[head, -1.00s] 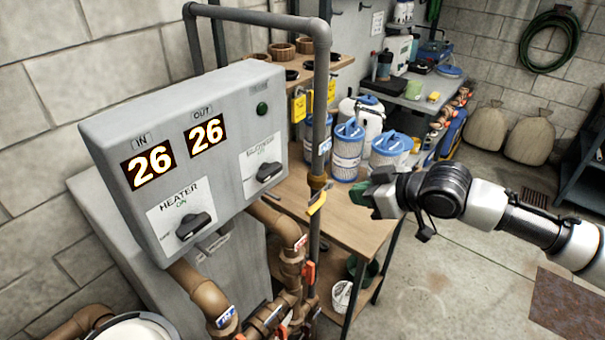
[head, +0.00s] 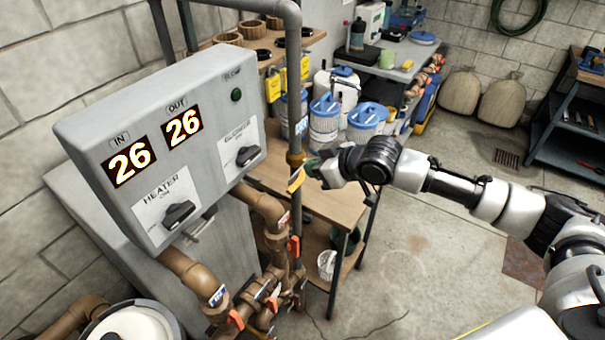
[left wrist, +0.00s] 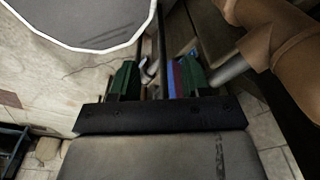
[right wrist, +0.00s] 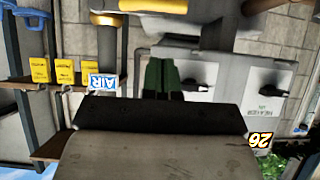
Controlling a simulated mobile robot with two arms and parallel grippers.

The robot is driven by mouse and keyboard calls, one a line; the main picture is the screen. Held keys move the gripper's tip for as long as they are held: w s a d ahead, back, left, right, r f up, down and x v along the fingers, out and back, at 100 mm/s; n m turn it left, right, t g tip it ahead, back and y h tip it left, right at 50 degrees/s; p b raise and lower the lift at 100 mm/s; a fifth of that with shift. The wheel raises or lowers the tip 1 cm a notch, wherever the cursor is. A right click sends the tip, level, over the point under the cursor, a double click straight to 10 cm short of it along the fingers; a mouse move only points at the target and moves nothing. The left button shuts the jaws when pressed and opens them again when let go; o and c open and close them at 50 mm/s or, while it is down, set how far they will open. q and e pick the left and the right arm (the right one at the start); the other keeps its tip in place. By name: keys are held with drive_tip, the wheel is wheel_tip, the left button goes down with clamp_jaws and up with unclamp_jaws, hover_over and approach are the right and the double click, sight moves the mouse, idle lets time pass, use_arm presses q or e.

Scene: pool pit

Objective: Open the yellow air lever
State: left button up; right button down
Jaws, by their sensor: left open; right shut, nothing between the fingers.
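The yellow air lever (head: 296,181) hangs down at a slant from a brass valve (head: 294,158) on the vertical grey pipe. My right gripper (head: 312,166) is shut and empty, just right of the lever; I cannot tell whether they touch. In the right wrist view, which is upside down, the shut green fingers (right wrist: 161,76) show with the yellow lever (right wrist: 152,5) at the top edge and the blue-white AIR label (right wrist: 102,84) at left. My left gripper (left wrist: 158,80) is open and shows only in its wrist view.
The grey control box (head: 160,140), with heater and blower knobs, stands left of the pipe. Brown pipes with orange levers (head: 294,246) run below. A wooden bench (head: 330,205) with blue-lidded tubs (head: 325,120) stands behind. Floor at the right is open.

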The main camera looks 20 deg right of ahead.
sight(290, 181)
drive_tip(key=f, duration=0.1)
drive_tip(key=w+a+f+p, duration=0.1)
drive_tip(key=f, duration=0.1)
drive_tip(key=w+a+f+p, duration=0.1)
drive_tip(key=shift+w+f, duration=0.15)
drive_tip(key=shift+w, duration=0.1)
use_arm(q)
drive_tip(key=shift+r, duration=1.55)
use_arm(e)
drive_tip(key=shift+f, duration=0.6)
use_arm(q)
drive_tip(key=shift+f, duration=0.1)
use_arm(e)
drive_tip(key=shift+w, duration=0.1)
